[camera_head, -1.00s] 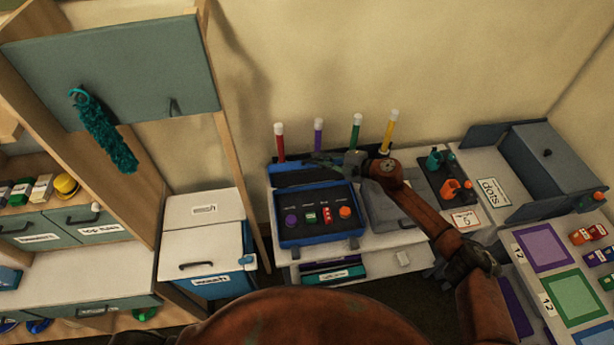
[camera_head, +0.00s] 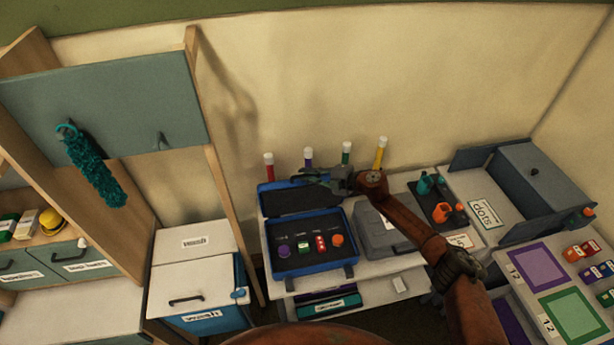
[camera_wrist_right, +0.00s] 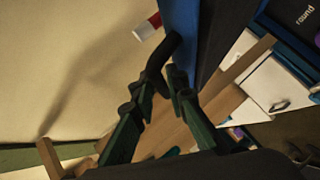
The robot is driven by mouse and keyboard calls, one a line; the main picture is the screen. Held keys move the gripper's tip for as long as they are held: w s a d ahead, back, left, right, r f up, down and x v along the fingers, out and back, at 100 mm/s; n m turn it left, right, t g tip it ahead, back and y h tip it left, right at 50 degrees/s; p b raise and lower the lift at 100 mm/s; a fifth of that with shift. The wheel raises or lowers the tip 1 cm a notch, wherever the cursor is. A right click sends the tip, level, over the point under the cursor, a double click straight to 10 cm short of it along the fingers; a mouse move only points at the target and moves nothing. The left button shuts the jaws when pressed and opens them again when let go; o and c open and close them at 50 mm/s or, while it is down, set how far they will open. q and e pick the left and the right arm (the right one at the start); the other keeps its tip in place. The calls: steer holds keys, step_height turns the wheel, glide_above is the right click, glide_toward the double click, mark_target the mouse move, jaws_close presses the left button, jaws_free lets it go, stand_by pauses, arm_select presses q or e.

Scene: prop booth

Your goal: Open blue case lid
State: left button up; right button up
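The blue case (camera_head: 311,270) stands on a white table. Its lid (camera_head: 270,190) is raised and leans back toward the wall, showing a dark inner lining. Small coloured pieces sit in the case's dark insert. My right gripper (camera_head: 318,178) is at the lid's upper edge. In the right wrist view its two green fingers (camera_wrist_right: 168,82) are close together, with a dark curved part beside the blue lid (camera_wrist_right: 180,35). I cannot tell whether the fingers hold the lid or only touch it. My left gripper is out of view.
Upright markers, such as the red one (camera_head: 269,165), stand behind the case. A closed grey case (camera_head: 375,240) is right beside it. A dark tray with teal and orange pieces (camera_head: 443,210) and a grey box (camera_head: 545,180) lie further right. A white cabinet (camera_head: 190,280) stands at left.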

steer(key=shift+v, duration=6.05)
